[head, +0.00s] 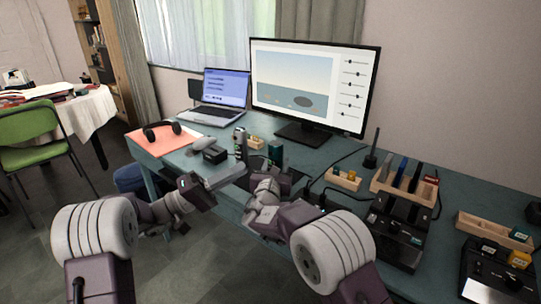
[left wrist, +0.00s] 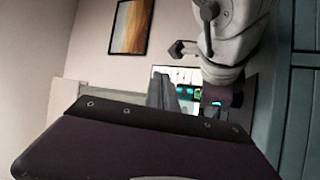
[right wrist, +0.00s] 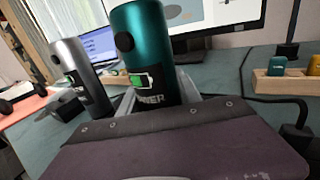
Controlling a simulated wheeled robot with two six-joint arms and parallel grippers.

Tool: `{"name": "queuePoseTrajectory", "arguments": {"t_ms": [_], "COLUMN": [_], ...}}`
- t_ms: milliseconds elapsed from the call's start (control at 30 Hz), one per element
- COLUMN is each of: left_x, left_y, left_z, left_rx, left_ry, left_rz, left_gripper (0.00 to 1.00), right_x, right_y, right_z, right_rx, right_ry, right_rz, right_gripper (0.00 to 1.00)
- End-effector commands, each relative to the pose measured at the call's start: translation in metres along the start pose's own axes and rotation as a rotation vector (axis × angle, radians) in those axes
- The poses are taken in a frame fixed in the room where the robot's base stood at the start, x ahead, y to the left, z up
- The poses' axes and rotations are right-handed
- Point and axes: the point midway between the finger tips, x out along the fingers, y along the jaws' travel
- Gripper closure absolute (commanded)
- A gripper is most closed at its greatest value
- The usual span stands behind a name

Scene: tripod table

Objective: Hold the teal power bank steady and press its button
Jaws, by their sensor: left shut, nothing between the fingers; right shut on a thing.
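The teal power bank (right wrist: 145,45) is an upright cylinder with a green battery label and a dark round button on its side, in the right wrist view. Its upper part shows in the head view (head: 275,152). My right gripper (right wrist: 160,100) is shut on its lower part; the wrist hides its base. A similar grey power bank (head: 240,142) stands to its left, also in the right wrist view (right wrist: 80,75). My left gripper (head: 238,170) is shut and empty at the desk's front side, left of the teal power bank and apart from it. Its fingers show in the left wrist view (left wrist: 162,92).
A black box (head: 214,155), headphones (head: 162,130) on an orange mat and a laptop (head: 218,95) lie to the left. A monitor (head: 312,88) stands behind. Wooden holders (head: 405,185) and black devices (head: 400,228) with cables crowd the right.

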Motion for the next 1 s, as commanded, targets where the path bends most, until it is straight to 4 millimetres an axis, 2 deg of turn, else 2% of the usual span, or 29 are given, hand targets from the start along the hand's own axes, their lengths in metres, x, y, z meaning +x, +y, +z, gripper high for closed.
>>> {"name": "queuePoseTrajectory", "arguments": {"t_ms": [133,467,567,1000], "left_x": [-0.005,-0.004,0.002,0.051], "left_y": [-0.014,-0.015,-0.019,-0.047], "left_z": [0.000,-0.001,-0.003,-0.029], "left_rx": [-0.035,-0.036,-0.036,-0.037], "left_ry": [0.011,0.009,0.008,0.008], "left_rz": [-0.008,-0.010,-0.010,-0.011], "left_gripper": [1.00,1.00,1.00,1.00], "right_x": [0.000,0.000,0.000,0.000], "right_y": [0.000,0.000,0.000,0.000], "right_z": [-0.001,-0.001,-0.001,-0.001], "right_rx": [-0.001,-0.001,-0.001,-0.001], "right_ry": [0.003,0.003,0.003,0.002], "right_rz": [0.001,0.001,0.001,0.001], "right_gripper": [1.00,1.00,1.00,1.00]}}
